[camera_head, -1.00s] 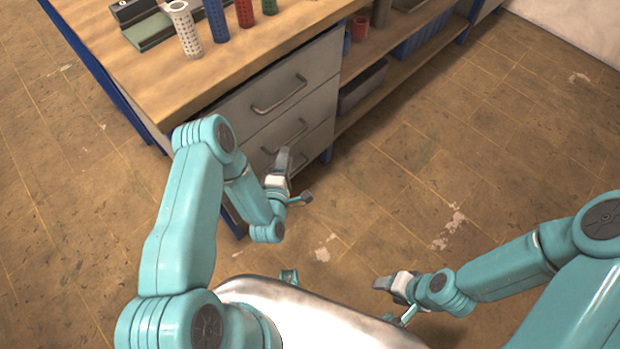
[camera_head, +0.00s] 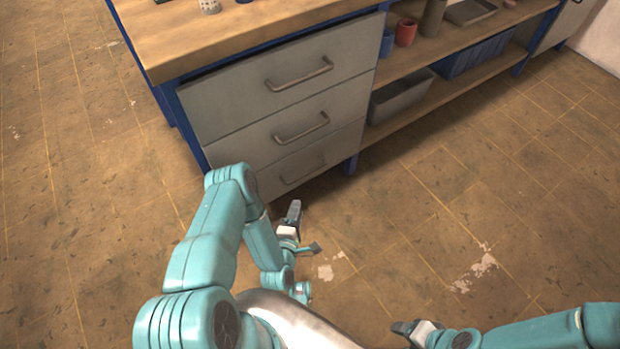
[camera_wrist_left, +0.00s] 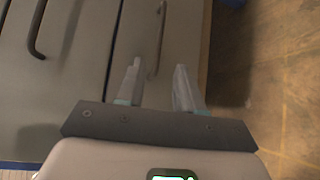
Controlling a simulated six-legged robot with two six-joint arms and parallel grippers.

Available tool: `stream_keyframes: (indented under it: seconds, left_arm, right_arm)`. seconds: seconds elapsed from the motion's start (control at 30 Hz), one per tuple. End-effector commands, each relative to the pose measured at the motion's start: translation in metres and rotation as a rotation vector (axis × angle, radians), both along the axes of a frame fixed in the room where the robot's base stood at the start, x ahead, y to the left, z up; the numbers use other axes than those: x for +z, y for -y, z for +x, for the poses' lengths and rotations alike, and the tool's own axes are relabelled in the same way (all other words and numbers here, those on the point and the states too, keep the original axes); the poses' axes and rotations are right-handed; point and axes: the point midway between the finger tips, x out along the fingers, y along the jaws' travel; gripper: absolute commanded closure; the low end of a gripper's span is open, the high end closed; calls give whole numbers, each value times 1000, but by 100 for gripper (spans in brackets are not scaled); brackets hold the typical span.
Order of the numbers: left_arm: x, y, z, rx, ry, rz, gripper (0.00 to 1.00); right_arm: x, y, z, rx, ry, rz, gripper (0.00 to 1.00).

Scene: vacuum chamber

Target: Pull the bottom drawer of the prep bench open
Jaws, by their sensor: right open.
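The prep bench (camera_head: 255,38) has a grey drawer unit with three drawers, all looking shut. The bottom drawer (camera_head: 340,150) is the lowest, close to the floor, with a bar handle (camera_head: 303,172). My left gripper (camera_head: 294,212) is just in front of and below that handle in the head view. In the left wrist view its two fingers (camera_wrist_left: 158,70) are apart, and the bottom drawer's handle (camera_wrist_left: 160,40) shows in line with the gap between them. I see no grip on it. My right gripper (camera_head: 405,328) is open and empty, low over the floor.
The middle drawer handle (camera_head: 302,128) and top drawer handle (camera_head: 300,76) are above. A lower shelf to the right holds a grey bin (camera_head: 400,97) and a blue crate (camera_head: 478,55). The floor in front is clear.

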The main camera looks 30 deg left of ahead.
Motion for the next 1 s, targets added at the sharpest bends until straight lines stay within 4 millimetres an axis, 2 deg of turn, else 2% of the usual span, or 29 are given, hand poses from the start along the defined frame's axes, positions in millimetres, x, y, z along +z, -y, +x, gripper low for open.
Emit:
stream_keyframes:
  seconds: [0.17, 0.6, 0.7, 0.83, 1.0]
  left_arm:
    - [-5, -7, 17, 1, 2, 4, 64]
    - [-21, -40, 113, 0, 4, 4, 64]
    - [-23, -47, 129, 2, 3, 2, 64]
    - [-24, -53, 144, 0, 2, 2, 64]
    - [-24, -56, 152, 1, -1, 1, 64]
  right_arm:
    - [-8, 0, 0, 0, 0, 0, 41]
    - [-41, 5, 5, -19, 8, -4, 41]
    - [-46, 6, 6, -25, 10, -4, 41]
    - [-50, 7, 8, -29, 13, -6, 41]
    - [-51, 8, 8, -32, 15, -6, 41]
